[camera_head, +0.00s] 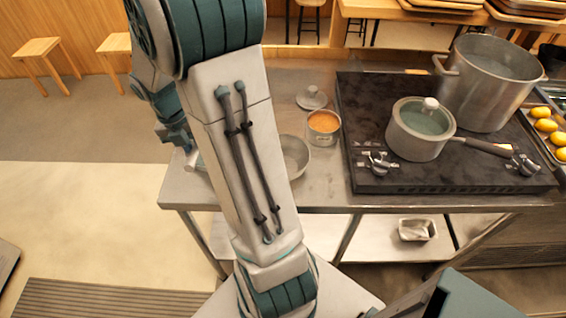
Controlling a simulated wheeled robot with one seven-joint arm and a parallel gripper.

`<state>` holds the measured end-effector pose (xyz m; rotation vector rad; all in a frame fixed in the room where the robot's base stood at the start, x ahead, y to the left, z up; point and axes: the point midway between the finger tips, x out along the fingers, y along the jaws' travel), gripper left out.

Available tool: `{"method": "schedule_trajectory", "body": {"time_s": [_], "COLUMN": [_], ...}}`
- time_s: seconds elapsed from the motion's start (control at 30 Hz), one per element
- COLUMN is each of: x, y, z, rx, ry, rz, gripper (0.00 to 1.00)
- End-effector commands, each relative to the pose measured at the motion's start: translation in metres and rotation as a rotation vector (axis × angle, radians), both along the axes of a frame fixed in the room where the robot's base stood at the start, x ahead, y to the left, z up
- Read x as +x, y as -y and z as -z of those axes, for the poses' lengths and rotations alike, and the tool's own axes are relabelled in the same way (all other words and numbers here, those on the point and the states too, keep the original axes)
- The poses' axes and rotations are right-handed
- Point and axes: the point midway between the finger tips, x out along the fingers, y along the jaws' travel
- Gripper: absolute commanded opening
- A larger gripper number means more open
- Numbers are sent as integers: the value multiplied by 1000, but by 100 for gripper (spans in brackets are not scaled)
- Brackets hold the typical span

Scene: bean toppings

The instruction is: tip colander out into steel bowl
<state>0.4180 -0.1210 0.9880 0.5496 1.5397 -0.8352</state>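A steel bowl (295,157) stands on the steel table, its left part hidden behind my arm. I cannot make out a colander; my large forearm covers much of the table's left part. Jointed parts of my arm show left of the forearm, reaching down to the table's left end. My gripper's fingers are hidden there, so I cannot see whether they are open or hold anything. A small round metal container (323,128) with orange contents stands just behind and right of the bowl.
A grey lid (312,98) lies behind the container. A dark stove (362,125) to the right carries a lidded saucepan (415,145) and a large pot (485,95). A tray of yellow items (560,112) is at far right. A small metal pan (417,230) sits on the lower shelf.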

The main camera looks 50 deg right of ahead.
Motion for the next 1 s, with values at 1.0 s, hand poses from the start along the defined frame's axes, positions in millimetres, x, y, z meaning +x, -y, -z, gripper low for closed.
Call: {"method": "schedule_trajectory", "body": {"time_s": [1.0], "x": [0], "y": [0], "z": [-52], "rx": [0], "ry": [0], "rz": [0], "gripper": [0]}}
